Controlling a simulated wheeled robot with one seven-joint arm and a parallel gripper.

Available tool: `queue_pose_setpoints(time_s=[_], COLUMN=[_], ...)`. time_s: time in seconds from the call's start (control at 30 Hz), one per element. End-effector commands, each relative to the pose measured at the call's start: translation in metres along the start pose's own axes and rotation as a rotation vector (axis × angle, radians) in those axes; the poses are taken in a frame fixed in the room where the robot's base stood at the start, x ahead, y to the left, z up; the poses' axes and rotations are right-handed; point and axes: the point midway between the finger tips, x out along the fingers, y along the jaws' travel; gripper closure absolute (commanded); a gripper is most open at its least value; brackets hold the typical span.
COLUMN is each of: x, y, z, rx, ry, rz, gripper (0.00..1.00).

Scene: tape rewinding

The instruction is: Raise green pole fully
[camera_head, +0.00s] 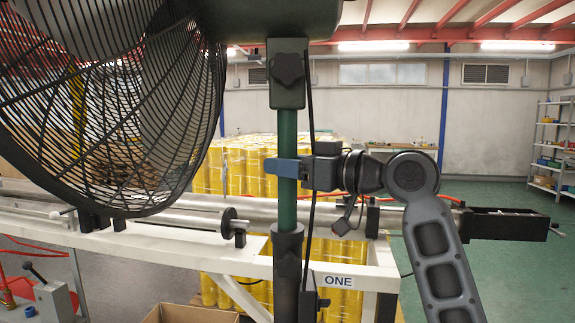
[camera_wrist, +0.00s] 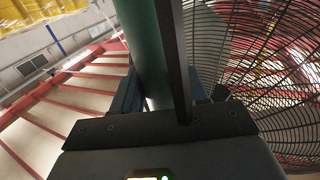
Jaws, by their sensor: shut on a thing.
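The green pole (camera_head: 288,125) stands upright in the middle of the head view. It runs from a dark sleeve (camera_head: 288,265) below to a clamp with a dark knob (camera_head: 287,70) above. A black cage fan (camera_head: 110,110) is on top, to the left. My gripper (camera_head: 284,168) is shut on the pole between the clamp and the sleeve, its blue fingers around it. A black cable (camera_head: 311,110) hangs just right of the pole. In the wrist view the green pole (camera_wrist: 145,45) passes between my fingers, and the fan cage (camera_wrist: 265,75) is at the right.
Behind the pole is a white machine frame (camera_head: 360,275) marked ONE, with a long metal roller (camera_head: 180,220). Yellow rolls (camera_head: 235,170) are stacked behind it. An open cardboard box (camera_head: 190,314) is at the bottom. Shelves (camera_head: 553,150) stand far right, with green floor free before them.

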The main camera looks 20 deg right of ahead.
Motion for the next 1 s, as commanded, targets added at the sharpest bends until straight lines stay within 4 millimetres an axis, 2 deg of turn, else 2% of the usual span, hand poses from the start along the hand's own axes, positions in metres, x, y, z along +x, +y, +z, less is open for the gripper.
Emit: queue_pose_setpoints(time_s=[0.27, 0.37, 0.6, 0.7, 0.83, 1.0], x=[0.000, 0.000, 0.000, 0.000, 0.000, -0.001], y=[0.000, 0.000, 0.000, 0.000, 0.000, 0.000], z=[-0.006, -0.024, -0.087, -0.106, -0.119, -0.121], rx=[-0.001, -0.003, -0.005, -0.004, -0.003, -0.001], ry=[0.001, 0.003, 0.007, 0.007, 0.007, 0.004], rz=[0.000, 0.000, 0.001, 0.001, 0.001, 0.001], gripper=[1.00, 1.00, 1.00, 1.00, 1.00, 1.00])
